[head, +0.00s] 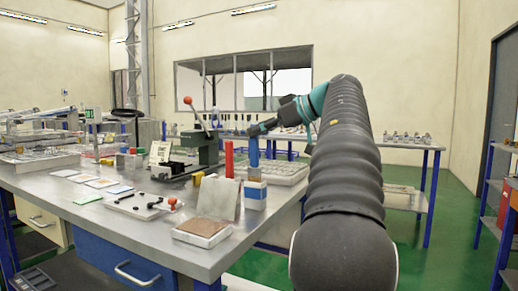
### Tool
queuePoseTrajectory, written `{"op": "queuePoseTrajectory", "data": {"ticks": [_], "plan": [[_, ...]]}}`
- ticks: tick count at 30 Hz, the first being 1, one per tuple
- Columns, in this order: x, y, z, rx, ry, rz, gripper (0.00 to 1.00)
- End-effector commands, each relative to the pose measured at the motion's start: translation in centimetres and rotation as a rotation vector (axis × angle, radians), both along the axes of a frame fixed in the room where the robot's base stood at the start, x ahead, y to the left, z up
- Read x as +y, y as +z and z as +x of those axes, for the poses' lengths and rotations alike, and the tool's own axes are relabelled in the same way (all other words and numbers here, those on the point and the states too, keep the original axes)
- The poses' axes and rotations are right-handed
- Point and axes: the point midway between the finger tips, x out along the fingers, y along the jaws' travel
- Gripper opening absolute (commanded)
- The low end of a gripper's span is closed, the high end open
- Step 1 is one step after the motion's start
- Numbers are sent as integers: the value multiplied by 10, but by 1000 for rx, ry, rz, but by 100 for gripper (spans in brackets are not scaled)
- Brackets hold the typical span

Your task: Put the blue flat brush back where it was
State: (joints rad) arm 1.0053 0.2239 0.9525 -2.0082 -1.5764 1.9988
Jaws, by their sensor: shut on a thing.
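The blue flat brush (254,153) is upright below my gripper (256,131), which is shut on its upper end. Its lower end is just above or at a small blue-and-white block (255,194) near the right edge of the workbench; I cannot tell whether they touch. My arm comes in from the lower right and hides part of the scene behind it. A red upright thing (229,158) stands just left of the brush, behind a pale upright plate (228,199).
The grey workbench (120,236) carries a green press (207,147) with a red knob, a white tray (140,207) with small black parts, and a brown-topped pad (203,227). Several cards lie at left. A compartmented tray (285,172) is behind the block. Green floor is open at right.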

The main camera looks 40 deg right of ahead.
Motion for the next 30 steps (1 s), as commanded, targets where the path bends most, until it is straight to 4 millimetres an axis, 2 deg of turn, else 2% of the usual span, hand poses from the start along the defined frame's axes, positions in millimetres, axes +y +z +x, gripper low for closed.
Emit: {"op": "queuePoseTrajectory", "data": {"ticks": [5, 15, 29, 30], "plan": [[0, -8, 0, -1, 0, 1, 0], [0, -41, 0, -1, -1, 1, 0], [0, -47, 0, -1, -1, 1, 0], [0, -46, 0, 0, -1, 0, 28]]}}
